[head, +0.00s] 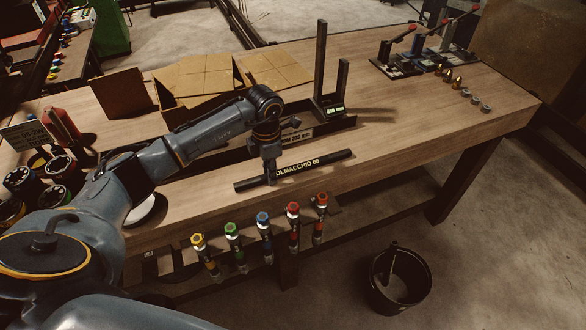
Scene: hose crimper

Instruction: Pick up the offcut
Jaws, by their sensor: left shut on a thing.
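The offcut (318,163) is a straight black length of hose with yellow lettering near the front edge of the wooden bench. My left gripper (271,178) points down over it and is shut on it left of the lettering. The gripper covers a short stretch of the hose. I cannot tell whether the hose touches the bench top or is just above it. My right gripper is not in view.
A cardboard box (195,85) and a black upright frame (321,60) stand behind. Several colour-capped tools (264,235) hang along the bench front (400,140). A black bucket (420,300) stands on the floor. Small clamps (390,70) and fittings sit at far right.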

